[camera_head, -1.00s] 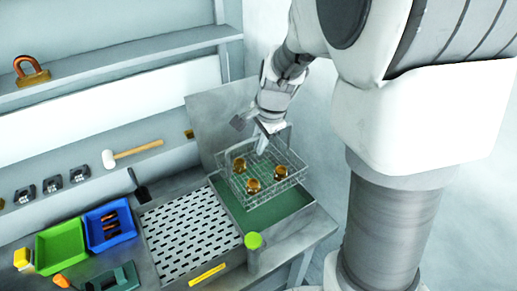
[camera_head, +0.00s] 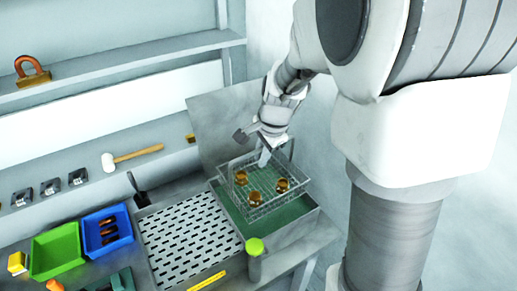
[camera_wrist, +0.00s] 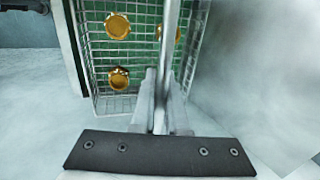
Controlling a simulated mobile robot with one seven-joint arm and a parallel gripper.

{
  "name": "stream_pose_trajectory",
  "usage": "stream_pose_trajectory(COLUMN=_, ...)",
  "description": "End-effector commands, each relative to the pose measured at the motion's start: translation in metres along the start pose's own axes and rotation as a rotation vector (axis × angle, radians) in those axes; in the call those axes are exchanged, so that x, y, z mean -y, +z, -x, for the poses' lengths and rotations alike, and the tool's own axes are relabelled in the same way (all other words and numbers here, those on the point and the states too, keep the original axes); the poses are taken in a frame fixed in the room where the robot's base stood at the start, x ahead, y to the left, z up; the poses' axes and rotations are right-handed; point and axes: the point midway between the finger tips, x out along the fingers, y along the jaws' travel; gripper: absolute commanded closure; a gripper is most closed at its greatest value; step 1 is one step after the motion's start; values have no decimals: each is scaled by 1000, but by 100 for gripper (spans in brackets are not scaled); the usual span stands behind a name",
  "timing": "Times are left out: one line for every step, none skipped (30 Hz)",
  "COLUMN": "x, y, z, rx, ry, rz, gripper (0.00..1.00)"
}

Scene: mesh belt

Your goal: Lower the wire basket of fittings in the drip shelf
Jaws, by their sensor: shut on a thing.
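The wire basket (camera_head: 258,211) is a pale mesh tray with a tall handle and three brass fittings (camera_head: 282,185) in it. My gripper (camera_head: 264,160) is shut on the basket's handle and holds it from above. The drip shelf (camera_head: 285,233), a green-floored tray with grey walls, lies beneath the basket. The basket looks roughly level over it; whether it touches the floor I cannot tell. In the wrist view the fingers (camera_wrist: 160,105) close on the handle bar (camera_wrist: 168,45), with fittings (camera_wrist: 118,78) and green floor showing through the mesh.
A perforated metal plate (camera_head: 190,238) adjoins the shelf on the left. A green-capped cylinder (camera_head: 254,258) stands at its front corner. A grey panel (camera_head: 225,125) rises behind. Blue (camera_head: 125,224) and green (camera_head: 58,249) bins stand at far left; a mallet (camera_head: 135,155) lies on a ledge.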

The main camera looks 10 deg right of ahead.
Motion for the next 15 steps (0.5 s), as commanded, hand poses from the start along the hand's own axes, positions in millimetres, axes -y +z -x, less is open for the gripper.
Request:
stream_pose_trajectory(x=1, y=0, z=1, rx=-1, ry=-3, rz=0, gripper=100)
stream_pose_trajectory(x=1, y=0, z=1, rx=-1, ry=-4, rz=0, gripper=100)
stream_pose_trajectory(x=1, y=0, z=2, rx=-1, ry=-4, rz=0, gripper=100)
stream_pose_trajectory(x=1, y=0, z=2, rx=-1, ry=-4, rz=0, gripper=100)
stream_pose_trajectory(x=1, y=0, z=2, rx=-1, ry=-3, rz=0, gripper=100)
stream_pose_trajectory(x=1, y=0, z=2, rx=-1, ry=-3, rz=0, gripper=100)
stream_pose_trajectory(x=2, y=0, z=2, rx=-1, ry=-3, rz=0, gripper=100)
stream_pose_trajectory(x=2, y=1, z=2, rx=-1, ry=-3, rz=0, gripper=100)
stream_pose_trajectory(x=2, y=3, z=2, rx=-1, ry=-3, rz=1, gripper=100)
stream_pose_trajectory(x=2, y=5, z=3, rx=0, ry=-3, rz=1, gripper=100)
stream_pose_trajectory(x=2, y=8, z=3, rx=0, ry=-2, rz=2, gripper=100)
stream_pose_trajectory(x=2, y=11, z=4, rx=0, ry=-2, rz=3, gripper=100)
stream_pose_trajectory(x=3, y=14, z=4, rx=0, ry=-2, rz=3, gripper=100)
stream_pose_trajectory(x=3, y=17, z=4, rx=0, ry=-2, rz=3, gripper=100)
stream_pose_trajectory(x=3, y=21, z=4, rx=0, ry=-2, rz=4, gripper=100)
